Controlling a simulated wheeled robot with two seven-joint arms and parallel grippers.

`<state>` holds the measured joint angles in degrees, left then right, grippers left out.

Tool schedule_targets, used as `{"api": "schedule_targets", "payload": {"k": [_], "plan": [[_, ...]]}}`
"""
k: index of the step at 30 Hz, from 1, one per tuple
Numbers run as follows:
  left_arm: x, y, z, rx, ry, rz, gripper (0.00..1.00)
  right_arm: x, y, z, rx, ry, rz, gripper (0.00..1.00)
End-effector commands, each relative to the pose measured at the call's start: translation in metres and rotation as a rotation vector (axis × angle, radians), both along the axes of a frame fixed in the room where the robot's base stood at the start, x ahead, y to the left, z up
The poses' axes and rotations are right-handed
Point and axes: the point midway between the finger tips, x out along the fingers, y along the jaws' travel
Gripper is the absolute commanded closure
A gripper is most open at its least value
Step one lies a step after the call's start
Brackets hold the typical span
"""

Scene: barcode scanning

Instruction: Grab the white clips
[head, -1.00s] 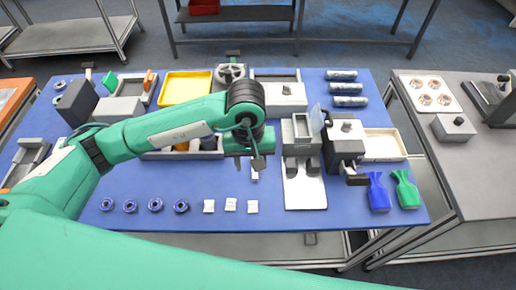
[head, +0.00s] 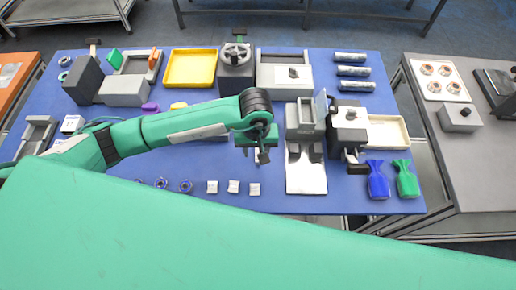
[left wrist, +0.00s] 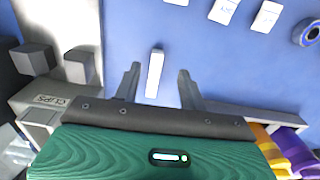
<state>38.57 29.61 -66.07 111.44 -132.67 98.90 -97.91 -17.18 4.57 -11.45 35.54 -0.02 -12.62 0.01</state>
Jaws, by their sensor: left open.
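A slim white clip (left wrist: 155,73) lies on the blue table top between the two grey fingers of my left gripper in the left wrist view. My left gripper (head: 262,157) is open, with a finger on each side of the clip and gaps on both sides. In the head view the gripper hovers left of the grey dispenser (head: 304,121) and hides most of the clip. The dispenser carries a "CLIPS" label (left wrist: 51,99) in the left wrist view. My right gripper is not in view.
White square packets (head: 233,187) lie in front of the gripper, with blue rings (head: 186,186) to their left. A white plate (head: 306,179) lies close on the right. A tray with purple and yellow items (left wrist: 262,132) is beside the gripper in the left wrist view.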

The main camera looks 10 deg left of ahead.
Motion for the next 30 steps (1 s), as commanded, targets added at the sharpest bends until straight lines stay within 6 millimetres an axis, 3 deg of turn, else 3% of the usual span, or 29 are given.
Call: {"api": "schedule_targets", "payload": {"k": [7, 12, 20, 27, 30], "plan": [[-0.001, -0.005, -0.025, 0.001, 0.005, 0.002, 0.58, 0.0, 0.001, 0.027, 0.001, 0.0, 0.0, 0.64], [0.0, -0.004, -0.043, 0.001, 0.002, 0.002, 0.58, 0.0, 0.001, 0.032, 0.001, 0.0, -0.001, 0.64], [0.001, -0.004, -0.046, 0.0, 0.0, 0.001, 0.58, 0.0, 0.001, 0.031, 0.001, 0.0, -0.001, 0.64], [0.001, -0.004, -0.046, 0.001, 0.0, 0.001, 1.0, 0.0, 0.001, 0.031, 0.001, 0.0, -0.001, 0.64], [0.001, -0.004, -0.046, 0.001, 0.0, 0.001, 1.0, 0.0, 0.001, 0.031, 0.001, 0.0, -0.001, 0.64]]}}
